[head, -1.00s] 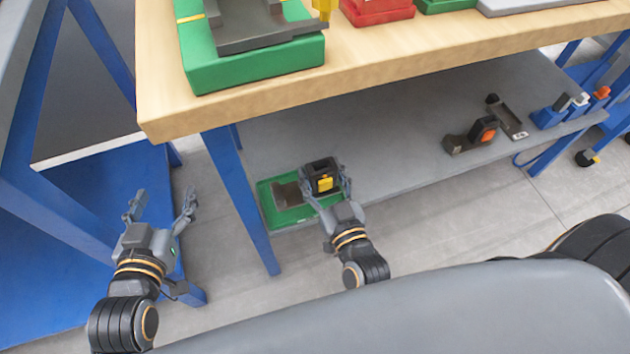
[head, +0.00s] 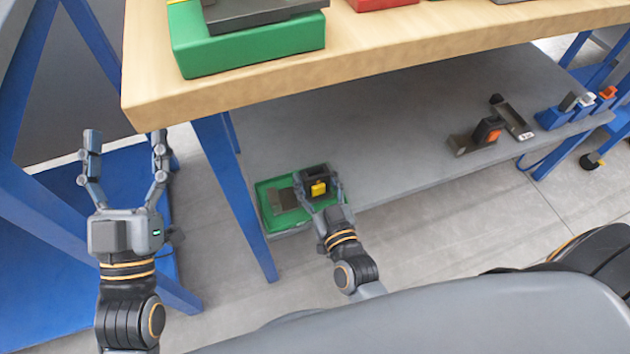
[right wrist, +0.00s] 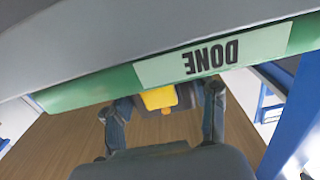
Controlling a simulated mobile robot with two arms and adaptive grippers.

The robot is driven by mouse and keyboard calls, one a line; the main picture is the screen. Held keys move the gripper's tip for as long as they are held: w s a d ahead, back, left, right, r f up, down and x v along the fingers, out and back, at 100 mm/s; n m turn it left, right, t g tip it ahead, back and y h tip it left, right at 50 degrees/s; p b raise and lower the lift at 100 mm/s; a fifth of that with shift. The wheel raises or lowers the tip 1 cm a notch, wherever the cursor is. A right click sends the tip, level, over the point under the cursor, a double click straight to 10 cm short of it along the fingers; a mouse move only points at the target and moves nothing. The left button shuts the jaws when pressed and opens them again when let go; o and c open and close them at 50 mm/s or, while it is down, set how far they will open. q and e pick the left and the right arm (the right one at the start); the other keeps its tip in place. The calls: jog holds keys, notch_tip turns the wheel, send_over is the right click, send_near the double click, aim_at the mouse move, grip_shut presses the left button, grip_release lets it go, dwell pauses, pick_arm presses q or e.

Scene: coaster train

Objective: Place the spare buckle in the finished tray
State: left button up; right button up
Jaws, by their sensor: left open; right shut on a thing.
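The spare buckle, black with a yellow button (head: 318,188), is between the fingers of my right gripper (head: 321,190), which is shut on it. It is at the right part of the green finished tray (head: 277,223) on the lower shelf. I cannot tell whether it touches the tray floor. In the right wrist view the yellow part of the buckle (right wrist: 158,98) shows between the fingers, partly hidden behind the tray's green wall (right wrist: 85,92) with its DONE label. My left gripper (head: 125,142) is open and empty, left of the table leg.
A grey part (head: 281,201) lies in the tray's left half. A buckle with an orange button (head: 490,131) stands further right on the grey shelf (head: 400,150). The wooden tabletop (head: 350,62) overhangs the shelf. A blue table leg (head: 238,200) stands between my grippers.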

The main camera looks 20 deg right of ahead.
pick_arm(q)
jog(key=shift+s+r, duration=0.15)
jog(key=shift+r, duration=0.2)
pick_arm(e)
jog(key=shift+f, duration=0.1)
jog(key=o, duration=1.6)
jog(key=shift+f, duration=0.15)
pick_arm(q)
jog(key=shift+s+t, duration=0.1)
jog(key=shift+t, duration=0.2)
